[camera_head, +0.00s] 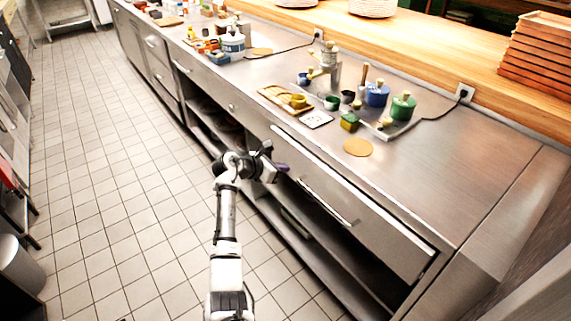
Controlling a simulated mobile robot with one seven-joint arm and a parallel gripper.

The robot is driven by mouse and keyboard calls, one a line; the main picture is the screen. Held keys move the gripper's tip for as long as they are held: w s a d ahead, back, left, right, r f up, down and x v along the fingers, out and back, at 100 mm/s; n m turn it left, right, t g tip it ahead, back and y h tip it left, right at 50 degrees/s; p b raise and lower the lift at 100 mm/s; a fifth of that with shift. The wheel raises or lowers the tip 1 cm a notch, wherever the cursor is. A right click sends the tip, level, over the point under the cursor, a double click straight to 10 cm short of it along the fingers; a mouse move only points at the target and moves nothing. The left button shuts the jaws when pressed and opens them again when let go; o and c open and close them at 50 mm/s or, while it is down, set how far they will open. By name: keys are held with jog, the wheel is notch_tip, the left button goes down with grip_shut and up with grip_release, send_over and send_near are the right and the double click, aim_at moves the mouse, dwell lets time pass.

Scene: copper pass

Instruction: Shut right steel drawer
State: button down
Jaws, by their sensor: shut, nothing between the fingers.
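The right steel drawer (372,215) is a wide brushed-metal front under the near right part of the counter. A long bar handle (322,195) runs along it. The front lies close to the counter edge; I cannot tell whether a small gap is left. My gripper (283,168) is shut and empty, at the left end of the drawer front. Its dark purplish tips point toward the drawer. I cannot tell if they touch it. My wrist hides part of the cabinet behind it.
Open shelves (285,215) lie below the drawer. The steel counter (440,175) holds pots, a board and a tan disc near its front edge. Other drawers (160,72) continue up the left. The tiled floor (120,180) left of my arm is clear.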

aim_at(294, 159)
jog(key=shift+w+d, duration=0.45)
jog(key=shift+d, duration=0.15)
jog(key=shift+d, duration=0.1)
jog(key=shift+w+d+r+p, duration=0.2)
jog(key=shift+w+d+p, duration=0.05)
jog(key=shift+p, duration=0.2)
jog(key=shift+w+d+f+p, duration=0.1)
jog(key=shift+w+d+p, duration=0.45)
jog(key=shift+d, duration=0.2)
jog(key=shift+w+d+p, duration=0.5)
jog(key=shift+d, duration=0.35)
